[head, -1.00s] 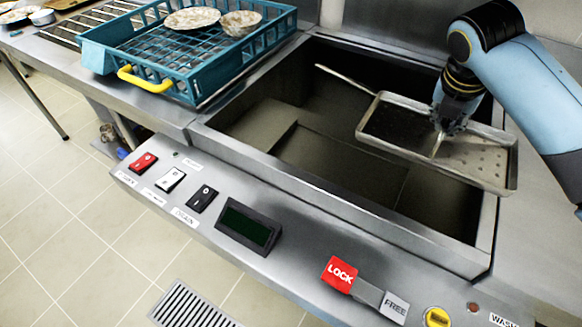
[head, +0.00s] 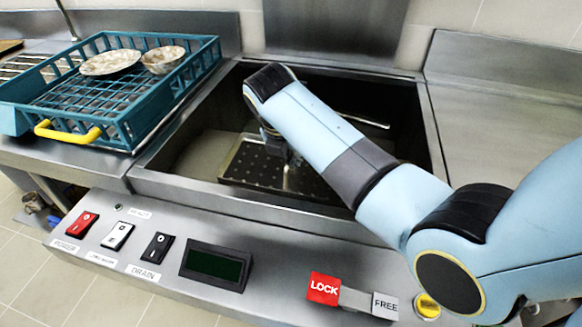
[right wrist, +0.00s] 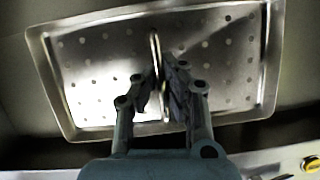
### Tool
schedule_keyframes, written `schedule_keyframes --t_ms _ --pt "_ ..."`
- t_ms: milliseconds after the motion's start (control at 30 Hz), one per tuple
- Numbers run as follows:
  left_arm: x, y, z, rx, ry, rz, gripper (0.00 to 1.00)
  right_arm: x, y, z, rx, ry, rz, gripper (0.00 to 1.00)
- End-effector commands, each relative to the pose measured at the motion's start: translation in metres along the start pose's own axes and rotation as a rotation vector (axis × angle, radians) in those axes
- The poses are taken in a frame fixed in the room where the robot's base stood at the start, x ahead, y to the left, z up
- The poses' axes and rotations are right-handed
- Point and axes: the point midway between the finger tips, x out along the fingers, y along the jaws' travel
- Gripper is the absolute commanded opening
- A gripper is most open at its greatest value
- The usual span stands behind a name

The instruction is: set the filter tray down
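The filter tray (head: 250,164) is a shallow metal tray with holes and a raised rim. In the head view it is inside the sink basin, partly hidden by my right arm. My left gripper is not in view.
The sink (head: 190,185) has a raised metal rim around the tray. A teal dish rack (head: 120,122) with a plate (head: 110,62) and bowl (head: 162,60) stands to its left. A control panel (head: 150,280) with switches runs along the front. The right counter (head: 500,110) is clear.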

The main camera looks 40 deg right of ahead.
Motion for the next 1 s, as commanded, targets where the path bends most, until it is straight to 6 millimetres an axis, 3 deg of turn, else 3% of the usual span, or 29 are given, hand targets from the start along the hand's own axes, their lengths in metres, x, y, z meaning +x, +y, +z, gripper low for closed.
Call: schedule_keyframes --t_ms 233,567,800,1000 --pt "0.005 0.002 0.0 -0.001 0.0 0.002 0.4 0.032 0.0 -0.013 -0.001 0.0 -0.001 0.0" --pt "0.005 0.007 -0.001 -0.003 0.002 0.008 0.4 0.035 0.0 -0.014 0.0 0.0 0.0 0.0" --pt "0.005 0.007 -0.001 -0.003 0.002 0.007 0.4 0.035 -0.001 -0.015 0.0 0.001 0.0 0.29" --pt "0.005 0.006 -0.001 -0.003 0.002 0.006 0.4 0.035 -0.001 -0.015 0.0 0.001 0.0 0.29"
